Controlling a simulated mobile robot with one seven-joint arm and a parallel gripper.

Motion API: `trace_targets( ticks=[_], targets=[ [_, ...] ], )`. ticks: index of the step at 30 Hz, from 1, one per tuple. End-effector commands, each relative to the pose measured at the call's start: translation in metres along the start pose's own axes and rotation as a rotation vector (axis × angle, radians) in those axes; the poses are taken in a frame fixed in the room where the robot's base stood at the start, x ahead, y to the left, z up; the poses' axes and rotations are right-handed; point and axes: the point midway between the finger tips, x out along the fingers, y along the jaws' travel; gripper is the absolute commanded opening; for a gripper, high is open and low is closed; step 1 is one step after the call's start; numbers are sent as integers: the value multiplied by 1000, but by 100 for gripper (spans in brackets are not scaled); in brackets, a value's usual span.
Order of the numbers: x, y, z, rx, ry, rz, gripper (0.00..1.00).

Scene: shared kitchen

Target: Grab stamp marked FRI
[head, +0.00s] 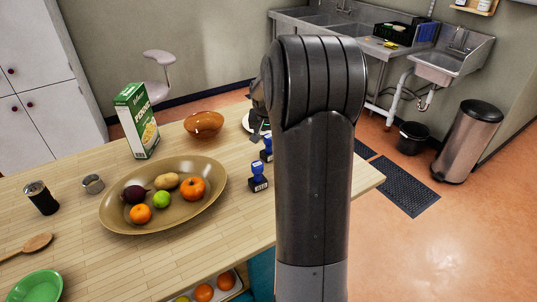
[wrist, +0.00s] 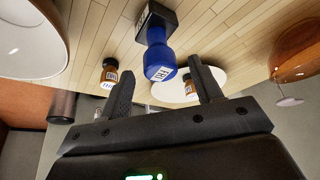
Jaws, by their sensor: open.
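Two stamps with blue handles and dark bases stand on the wooden table: a nearer stamp (head: 258,178) right of the large oval dish, and a farther stamp (head: 266,151) partly hidden behind my arm. In the wrist view one blue-handled stamp (wrist: 160,62) shows between the finger directions, its black base on the table. My gripper (wrist: 160,72) is open and empty, with a finger on each side of that stamp in the picture. In the head view it is mostly hidden by my arm.
The oval dish (head: 115,214) holds fruit and vegetables. A green carton (head: 137,120), an orange-brown bowl (head: 204,124) and a white plate (head: 247,121) stand farther back. Small brown bottles (wrist: 109,76) show beyond the stamp in the wrist view. The table's right edge is close.

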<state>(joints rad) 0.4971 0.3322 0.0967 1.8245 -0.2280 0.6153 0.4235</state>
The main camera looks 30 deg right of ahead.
Motion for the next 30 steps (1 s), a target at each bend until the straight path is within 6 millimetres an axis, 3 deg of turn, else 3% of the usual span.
trace_targets(
  ticks=[7,15,30],
  targets=[
    [37,-2,6,0,-4,0,59],
    [43,-2,6,0,-2,0,59],
    [42,-2,6,0,-2,0,19]
  ],
)
